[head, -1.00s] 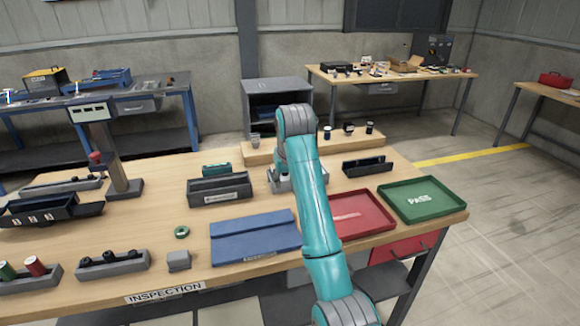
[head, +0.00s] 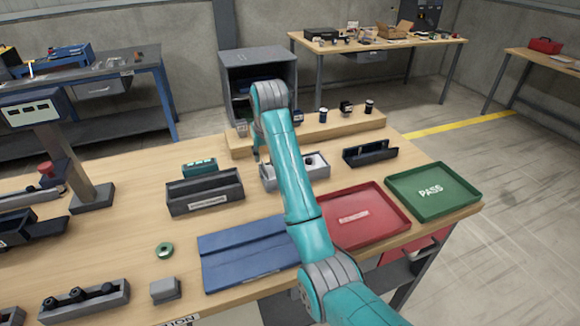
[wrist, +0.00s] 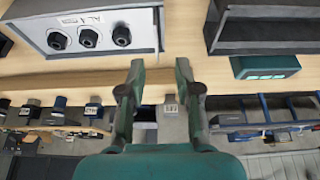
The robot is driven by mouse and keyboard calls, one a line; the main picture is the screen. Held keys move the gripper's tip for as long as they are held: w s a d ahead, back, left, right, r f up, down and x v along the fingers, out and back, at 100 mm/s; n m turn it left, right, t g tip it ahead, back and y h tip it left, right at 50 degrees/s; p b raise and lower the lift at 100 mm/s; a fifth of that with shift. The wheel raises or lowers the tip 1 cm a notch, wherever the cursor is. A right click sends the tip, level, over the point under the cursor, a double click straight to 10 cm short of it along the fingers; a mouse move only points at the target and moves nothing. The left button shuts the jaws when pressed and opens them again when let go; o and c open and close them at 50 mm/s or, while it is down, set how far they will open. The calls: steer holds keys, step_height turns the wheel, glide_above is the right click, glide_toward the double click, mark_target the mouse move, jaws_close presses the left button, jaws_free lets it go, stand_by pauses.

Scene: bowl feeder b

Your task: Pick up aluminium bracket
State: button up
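My gripper (wrist: 158,75) is open in the wrist view, with nothing between its two fingers. In the head view it is mostly hidden behind my arm, above the table near the raised wooden ledge (head: 330,127). A small light-grey piece (head: 241,128) stands at the left end of that ledge, and may be the aluminium bracket; its shape is too small to tell. In the wrist view a grey labelled piece (wrist: 172,111) shows beyond the fingers, apart from them.
A grey box with black round parts (wrist: 88,38) and a dark grey bin (head: 205,195) stand near my gripper. Several small dark items stand along the ledge. A red tray (head: 375,237), green tray (head: 405,181) and blue mat (head: 225,272) lie nearer. A grey cabinet (head: 286,66) is behind.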

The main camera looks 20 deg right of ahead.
steer(key=shift+d+x, duration=0.15)
steer(key=shift+x, duration=1.45)
steer(key=shift+d+x, duration=0.1)
steer(key=shift+x, duration=1.45)
steer(key=shift+s+f, duration=0.1)
steer(key=shift+s, duration=0.15)
jaws_close()
